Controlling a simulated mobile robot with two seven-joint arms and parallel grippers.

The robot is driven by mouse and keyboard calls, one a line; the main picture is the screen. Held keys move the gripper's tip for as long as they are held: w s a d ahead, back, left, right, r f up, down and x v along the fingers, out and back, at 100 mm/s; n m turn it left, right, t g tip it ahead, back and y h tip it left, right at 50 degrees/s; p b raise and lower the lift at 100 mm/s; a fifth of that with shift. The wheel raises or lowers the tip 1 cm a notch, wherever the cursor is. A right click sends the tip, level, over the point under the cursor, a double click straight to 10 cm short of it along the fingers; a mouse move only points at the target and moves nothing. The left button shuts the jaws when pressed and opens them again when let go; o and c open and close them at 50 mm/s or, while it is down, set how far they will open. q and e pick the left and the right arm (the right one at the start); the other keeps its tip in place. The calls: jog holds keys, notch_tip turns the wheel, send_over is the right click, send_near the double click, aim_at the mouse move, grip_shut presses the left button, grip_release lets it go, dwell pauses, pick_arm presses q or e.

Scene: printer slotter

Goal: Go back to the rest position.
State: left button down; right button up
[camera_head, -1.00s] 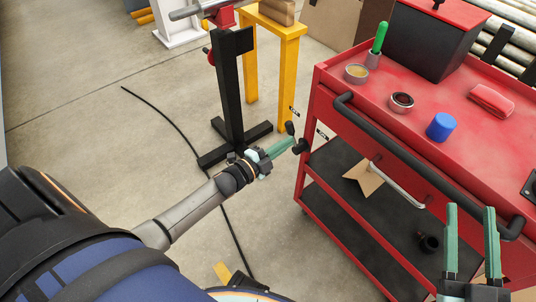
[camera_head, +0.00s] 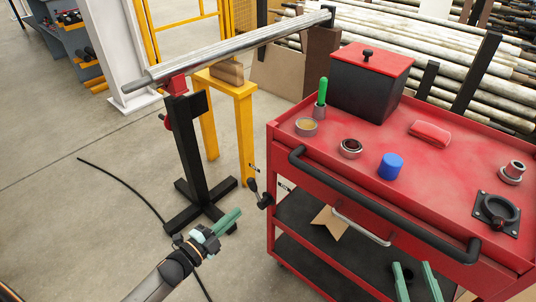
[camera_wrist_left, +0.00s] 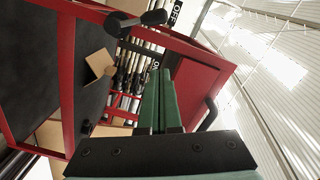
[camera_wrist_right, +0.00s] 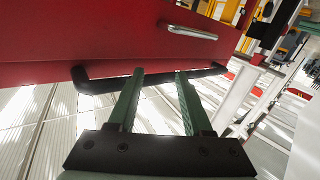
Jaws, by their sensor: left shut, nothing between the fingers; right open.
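My left gripper (camera_head: 222,226) has green fingers and is shut and empty. In the head view it is low in the middle left, left of the red cart (camera_head: 267,190) and in front of the black stand. Its fingers also show together in the left wrist view (camera_wrist_left: 162,85). My right gripper (camera_head: 416,272) is open and empty at the bottom right of the head view, in front of the cart's handle side. In the right wrist view its two fingers (camera_wrist_right: 158,85) stand apart, with the cart's red side and black handle beyond them.
The cart top holds a black box with a red lid (camera_head: 367,85), a blue cylinder (camera_head: 391,167), a green-handled tool (camera_head: 321,97) and several rings. A black stand (camera_head: 196,155) supports a long metal shaft (camera_head: 225,48). A crank (camera_head: 260,196) sticks out from the cart.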

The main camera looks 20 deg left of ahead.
pick_arm(q)
jog(key=s+d+r+n, duration=0.9)
jog(key=d+r+n, duration=0.35)
jog(key=r, duration=0.25)
jog(key=s+a+f+n+g+y+p, duration=0.2)
jog(key=s+g+p, duration=0.5)
jog(key=p, duration=1.5)
jog(key=shift+s+a+g+y, duration=0.15)
jog(key=shift+s+g+y, duration=0.3)
jog(key=shift+s, duration=0.7)
pick_arm(e)
jog(key=s+d+f+m+g+h, duration=0.1)
jog(key=s+d+m+g+h, duration=0.1)
jog(key=s+g, duration=0.5)
jog(key=shift+s+d+f+m+g+h, duration=0.15)
jog(key=shift+s+f+m+g+h, duration=0.2)
jog(key=shift+s, duration=0.75)
